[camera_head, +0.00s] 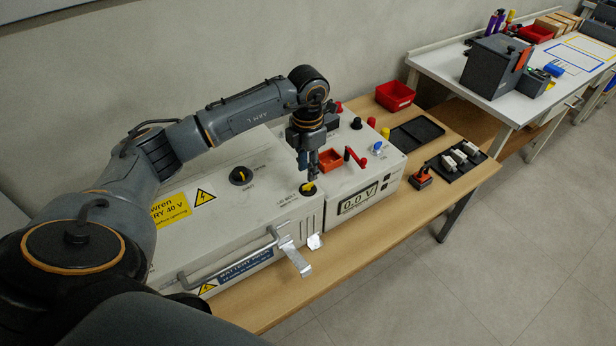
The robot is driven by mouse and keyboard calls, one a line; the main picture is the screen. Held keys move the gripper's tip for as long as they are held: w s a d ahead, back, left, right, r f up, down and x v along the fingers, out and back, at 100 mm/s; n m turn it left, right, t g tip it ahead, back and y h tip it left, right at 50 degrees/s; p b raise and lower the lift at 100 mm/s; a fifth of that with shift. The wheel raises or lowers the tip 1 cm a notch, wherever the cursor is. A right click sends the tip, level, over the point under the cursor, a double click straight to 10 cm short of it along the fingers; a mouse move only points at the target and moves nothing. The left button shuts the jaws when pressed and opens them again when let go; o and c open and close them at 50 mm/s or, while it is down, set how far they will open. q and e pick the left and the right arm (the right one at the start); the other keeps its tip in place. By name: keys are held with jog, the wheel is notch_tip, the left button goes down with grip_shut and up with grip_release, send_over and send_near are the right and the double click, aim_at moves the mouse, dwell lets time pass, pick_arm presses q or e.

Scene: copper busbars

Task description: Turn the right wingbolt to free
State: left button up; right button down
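The right wingbolt (308,188) is a yellow wing on a round black base, on the right end of the white battery pack's lid (225,215). My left gripper (312,174) points down directly over it, its fingertips at or just above the yellow wing. The fingers look close together, but I cannot tell whether they grip the wing. A second wingbolt (240,175), on a black round base, sits further left on the lid. My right gripper is not in view.
A white meter box (372,165) reading 0.0 V adjoins the pack on the right. A grey handle bar (225,262) runs along the pack's front. A red bin (394,96), a black tray (417,133) and a rack of white parts (457,160) stand on the wooden table (345,255).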

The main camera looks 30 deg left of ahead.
aim_at(308, 186)
pick_arm(q)
notch_tip(308, 186, down, 5)
jog(key=shift+f+p, duration=0.1)
jog(key=shift+p, duration=0.2)
grip_shut()
